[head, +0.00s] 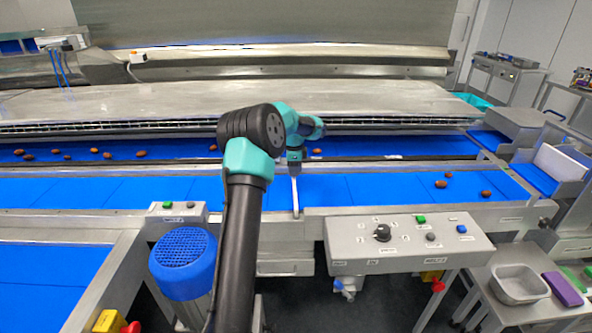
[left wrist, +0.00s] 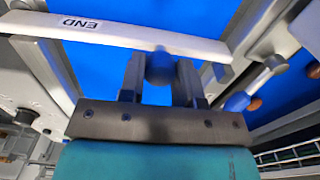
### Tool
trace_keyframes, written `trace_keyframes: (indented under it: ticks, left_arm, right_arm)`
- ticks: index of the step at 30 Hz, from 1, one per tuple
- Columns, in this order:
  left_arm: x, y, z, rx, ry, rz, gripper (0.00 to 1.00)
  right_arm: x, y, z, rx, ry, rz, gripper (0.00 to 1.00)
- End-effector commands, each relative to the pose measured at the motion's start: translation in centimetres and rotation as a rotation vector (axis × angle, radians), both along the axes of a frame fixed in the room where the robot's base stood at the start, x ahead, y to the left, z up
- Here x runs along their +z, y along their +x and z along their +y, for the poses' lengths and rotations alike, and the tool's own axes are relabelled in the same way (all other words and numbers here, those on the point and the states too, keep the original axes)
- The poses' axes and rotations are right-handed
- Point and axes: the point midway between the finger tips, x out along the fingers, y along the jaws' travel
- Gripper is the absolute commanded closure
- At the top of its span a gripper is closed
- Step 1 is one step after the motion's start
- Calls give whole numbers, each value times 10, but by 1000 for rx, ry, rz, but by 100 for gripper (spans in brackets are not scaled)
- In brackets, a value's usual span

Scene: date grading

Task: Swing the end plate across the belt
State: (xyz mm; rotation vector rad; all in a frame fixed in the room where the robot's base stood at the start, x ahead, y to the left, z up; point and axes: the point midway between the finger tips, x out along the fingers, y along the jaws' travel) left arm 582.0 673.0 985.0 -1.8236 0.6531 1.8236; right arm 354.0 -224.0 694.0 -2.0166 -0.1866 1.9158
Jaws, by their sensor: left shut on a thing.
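The end plate (head: 295,196) shows in the head view as a thin pale bar. It runs across the near blue belt (head: 390,189), from below my gripper to the belt's front edge. In the left wrist view the plate (left wrist: 125,35) is a light grey strip marked END, with a blue knob (left wrist: 160,68) at its middle. My left gripper (head: 294,168) is over the near belt. Its fingers (left wrist: 161,80) are shut on the blue knob. The plate's far end is hidden behind my gripper in the head view. My right gripper is not in view.
Dates (head: 441,184) lie on the near belt at right, and several more (head: 95,151) on the far belt at left. A control box (head: 408,243) with a dial and buttons is on the front frame. A blue motor (head: 183,262) stands below at left. A metal tray (head: 519,285) is at lower right.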

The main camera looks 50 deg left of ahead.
Motion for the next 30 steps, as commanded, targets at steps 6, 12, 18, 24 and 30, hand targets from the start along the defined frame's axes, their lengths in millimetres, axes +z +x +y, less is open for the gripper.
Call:
trace_keyframes:
  ticks: [6, 12, 18, 24, 30]
  left_arm:
    - [1, 3, -2, -40, 1, -1, 100]
    - [1, 4, -3, -45, 1, -1, 100]
    - [1, 4, -3, -45, 1, -2, 66]
    - [0, 4, -3, -44, 1, -1, 47]
    - [0, 4, -3, -43, 0, 0, 43]
  right_arm:
    - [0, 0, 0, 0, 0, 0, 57]
    - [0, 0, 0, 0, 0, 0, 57]
    - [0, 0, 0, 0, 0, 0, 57]
    - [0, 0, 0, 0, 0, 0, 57]
    - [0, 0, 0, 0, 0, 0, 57]
